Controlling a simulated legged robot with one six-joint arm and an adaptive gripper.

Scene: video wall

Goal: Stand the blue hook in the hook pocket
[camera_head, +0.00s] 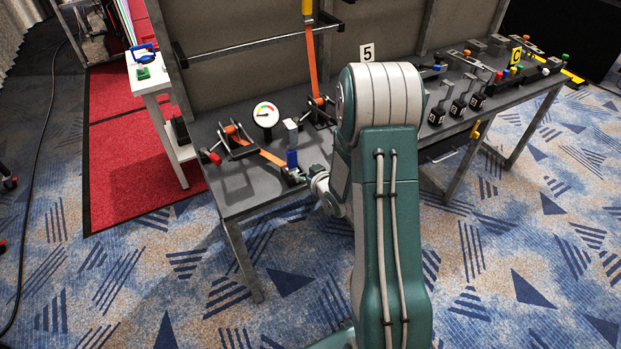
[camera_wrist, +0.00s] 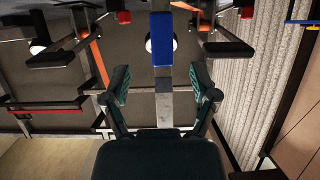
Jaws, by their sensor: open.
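A piece with a flat grey upper part and a blue lower part (camera_head: 292,158), likely the blue hook, stands upright near the left table's front edge. In the wrist view, which looks inverted, its blue part (camera_wrist: 161,38) is at top centre. Its grey part runs down between the fingers of my gripper (camera_wrist: 160,84). My gripper is open, with a finger on either side and gaps to the grey part; depth is unclear. In the head view my arm hides most of my gripper. I cannot make out the hook pocket for certain.
Orange straps (camera_head: 312,60) with dark ratchets and a round gauge (camera_head: 265,114) are beside the piece. Several grey-topped pieces with black bases (camera_head: 459,107) stand on the right table. A white side stand (camera_head: 150,82) holds a blue-handled item (camera_head: 143,50). Patterned carpet (camera_head: 130,270) lies in front.

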